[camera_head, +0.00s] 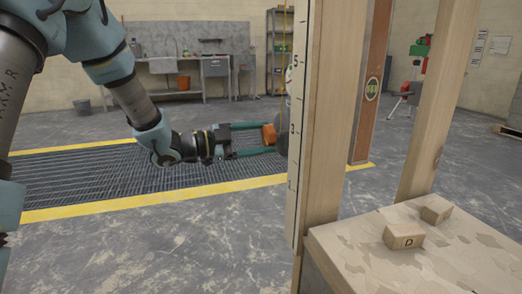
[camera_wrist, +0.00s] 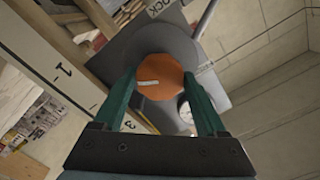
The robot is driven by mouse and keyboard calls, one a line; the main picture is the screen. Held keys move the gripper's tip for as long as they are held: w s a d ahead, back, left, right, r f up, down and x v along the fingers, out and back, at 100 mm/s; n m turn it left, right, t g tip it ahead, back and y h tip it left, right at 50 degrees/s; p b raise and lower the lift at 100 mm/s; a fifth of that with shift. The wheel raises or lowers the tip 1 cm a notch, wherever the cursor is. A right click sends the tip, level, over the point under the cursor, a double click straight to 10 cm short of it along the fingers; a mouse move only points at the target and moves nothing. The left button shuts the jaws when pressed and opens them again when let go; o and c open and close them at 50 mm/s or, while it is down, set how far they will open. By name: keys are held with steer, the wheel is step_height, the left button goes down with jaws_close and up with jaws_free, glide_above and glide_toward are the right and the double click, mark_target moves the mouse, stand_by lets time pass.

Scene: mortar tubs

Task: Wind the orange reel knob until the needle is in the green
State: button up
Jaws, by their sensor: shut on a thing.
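The orange reel knob (camera_wrist: 158,88) is faceted, with a pale mark on its face. It sits on a round grey reel (camera_wrist: 165,40) on a grey plate. My gripper (camera_wrist: 160,76) has one teal finger on each side of the knob and is shut on it. In the head view, my gripper (camera_head: 272,142) reaches from the left to the knob (camera_head: 269,134), beside the wooden post. A pale round dial (camera_wrist: 185,110) shows partly behind the right finger in the wrist view. Its needle and any green zone cannot be made out.
A wooden post (camera_head: 327,120) with a measuring scale (camera_head: 297,120) stands just right of the knob and hides part of the reel. A bench (camera_head: 400,250) with two wooden blocks is at front right. Floor grating (camera_head: 90,180) lies behind my arm.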

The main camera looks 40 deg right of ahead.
steer(key=m+b, duration=0.4)
steer(key=b, duration=0.1)
steer(key=shift+f+m+b, duration=0.3)
steer(key=shift+f+b, duration=0.05)
steer(key=m+b, duration=0.4)
steer(key=b, duration=0.2)
steer(key=shift+m+b, duration=0.3)
steer(key=m+b, duration=0.4)
steer(key=b, duration=0.2)
steer(key=shift+r+m+b, duration=0.25)
steer(key=shift+m+b, duration=0.75)
steer(key=shift+b, duration=0.2)
steer(key=shift+r, duration=0.1)
steer(key=o, duration=1.3)
steer(key=p+v, duration=0.2)
steer(key=v, duration=0.9)
steer(key=shift+d+p, duration=0.1)
steer(key=shift+p, duration=0.25)
